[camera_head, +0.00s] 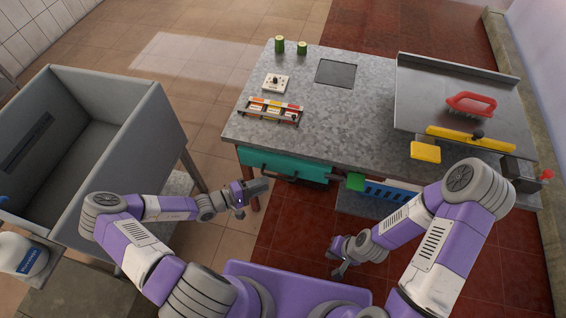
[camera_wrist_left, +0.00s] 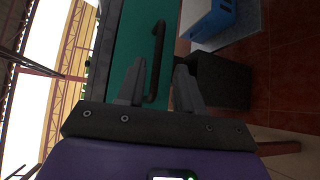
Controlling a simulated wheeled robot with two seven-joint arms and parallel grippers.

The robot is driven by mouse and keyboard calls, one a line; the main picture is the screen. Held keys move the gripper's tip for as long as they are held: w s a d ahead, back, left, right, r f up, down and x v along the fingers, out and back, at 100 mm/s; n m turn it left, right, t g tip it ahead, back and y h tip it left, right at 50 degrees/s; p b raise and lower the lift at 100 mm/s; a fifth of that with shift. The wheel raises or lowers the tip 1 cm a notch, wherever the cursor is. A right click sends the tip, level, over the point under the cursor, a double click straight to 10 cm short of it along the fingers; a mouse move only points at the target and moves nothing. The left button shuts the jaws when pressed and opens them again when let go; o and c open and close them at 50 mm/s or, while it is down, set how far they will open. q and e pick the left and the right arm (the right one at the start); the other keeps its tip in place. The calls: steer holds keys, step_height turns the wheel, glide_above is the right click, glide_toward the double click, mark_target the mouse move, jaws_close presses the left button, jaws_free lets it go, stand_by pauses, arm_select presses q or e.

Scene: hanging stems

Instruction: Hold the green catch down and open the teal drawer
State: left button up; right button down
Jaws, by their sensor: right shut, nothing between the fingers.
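The teal drawer (camera_head: 285,165) is under the left part of the grey counter, and its front fills the upper middle of the left wrist view (camera_wrist_left: 129,40). Its dark bar handle (camera_wrist_left: 156,62) shows between the two fingers of my open left gripper (camera_wrist_left: 158,88); I cannot tell whether the fingertips reach around it. In the head view my left gripper (camera_head: 262,186) is just in front of the drawer. The green catch (camera_head: 355,181) is right of the drawer, under the counter edge. My right gripper (camera_head: 338,272) is shut and empty, low and apart from the catch.
A blue slotted crate (camera_head: 390,192) sits right of the catch. On the counter (camera_head: 340,125) are a rack of coloured packets (camera_head: 272,110), a yellow block (camera_head: 425,151) and a red-handled tool (camera_head: 470,104). A grey sink (camera_head: 150,125) stands left. The red floor before the drawer is clear.

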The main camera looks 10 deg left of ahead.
mark_target(279, 177)
arm_select(q)
steer(key=b+x, duration=0.1)
steer(key=x, duration=0.6)
steer(key=shift+w+r, duration=0.1)
steer(key=shift+w, duration=0.05)
steer(key=shift+c, duration=0.2)
jaws_close()
